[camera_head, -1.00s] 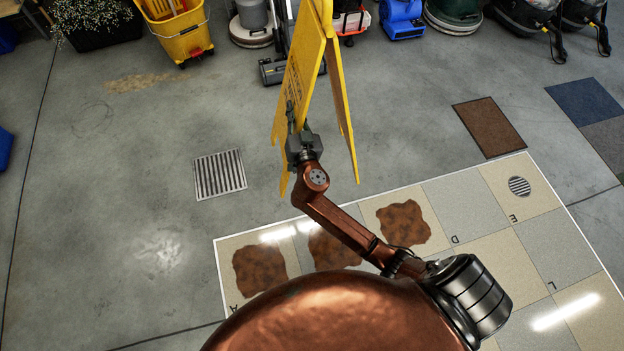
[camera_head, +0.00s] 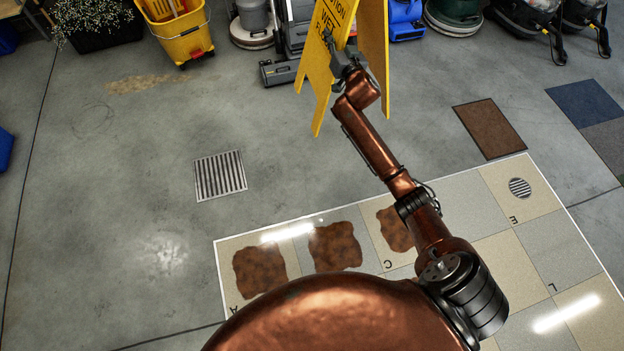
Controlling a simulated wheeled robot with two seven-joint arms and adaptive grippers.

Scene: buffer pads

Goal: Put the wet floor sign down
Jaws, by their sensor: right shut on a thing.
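The yellow wet floor sign (camera_head: 319,79) is at the top centre of the head view, its two panels spread apart. Its top is cut off by the picture's upper edge, and part of the printed lettering shows on the left panel. My right gripper (camera_head: 334,48) is shut on the sign at the left panel's edge. The sign looks upright; I cannot tell whether its feet touch the floor. My left gripper is not in view.
A tiled area (camera_head: 465,203) with letters and several brown stains lies at the lower right. A floor grate (camera_head: 219,175) is left of it. A yellow mop bucket (camera_head: 180,32), a blue machine (camera_head: 406,20) and a brown mat (camera_head: 489,128) stand or lie around. Grey floor at left is open.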

